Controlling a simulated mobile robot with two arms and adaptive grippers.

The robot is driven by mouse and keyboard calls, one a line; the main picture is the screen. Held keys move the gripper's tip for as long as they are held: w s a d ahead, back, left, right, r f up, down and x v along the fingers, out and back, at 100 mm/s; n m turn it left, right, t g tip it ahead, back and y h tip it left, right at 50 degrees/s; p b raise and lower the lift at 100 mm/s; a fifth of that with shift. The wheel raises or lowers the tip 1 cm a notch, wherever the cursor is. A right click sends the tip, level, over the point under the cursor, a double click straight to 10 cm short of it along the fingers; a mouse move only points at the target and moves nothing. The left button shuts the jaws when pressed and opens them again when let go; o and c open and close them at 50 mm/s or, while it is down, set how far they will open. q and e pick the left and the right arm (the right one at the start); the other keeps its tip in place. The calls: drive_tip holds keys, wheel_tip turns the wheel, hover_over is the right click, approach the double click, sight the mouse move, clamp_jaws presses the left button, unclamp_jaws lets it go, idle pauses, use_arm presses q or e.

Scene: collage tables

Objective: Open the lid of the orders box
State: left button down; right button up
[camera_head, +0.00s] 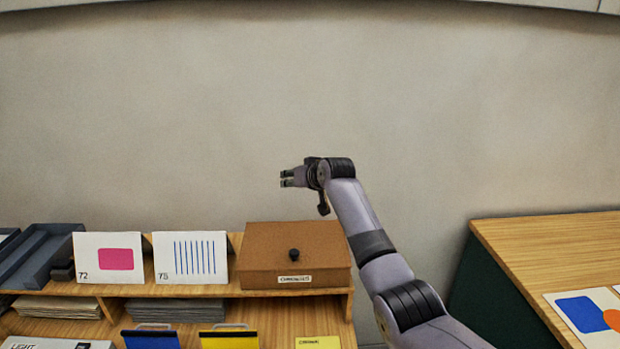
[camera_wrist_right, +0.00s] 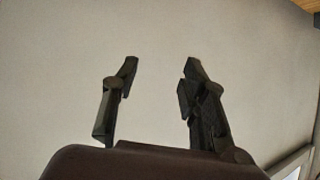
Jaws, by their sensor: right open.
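The orders box (camera_head: 317,248) is a brown box on the wooden shelf, with a dark round knob (camera_head: 294,255) on its lid and a small white label (camera_head: 294,279) on its front. The lid is down. My right gripper (camera_head: 284,178) is above and behind the box in the head view, pointing left, clear of it. In the right wrist view the right gripper (camera_wrist_right: 160,70) shows its two fingers apart, with nothing between them and only pale wall beyond. My left gripper is not in view.
Cards with a pink shape (camera_head: 107,257) and blue stripes (camera_head: 190,257) stand left of the box on the shelf (camera_head: 240,291). Grey trays (camera_head: 40,252) lie further left. Blue and yellow folders (camera_head: 228,339) are below. A wooden table (camera_head: 550,240) stands at right.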

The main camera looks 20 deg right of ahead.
drive_tip(key=v, duration=1)
drive_tip(key=shift+d, duration=0.25)
drive_tip(key=shift+f, duration=0.1)
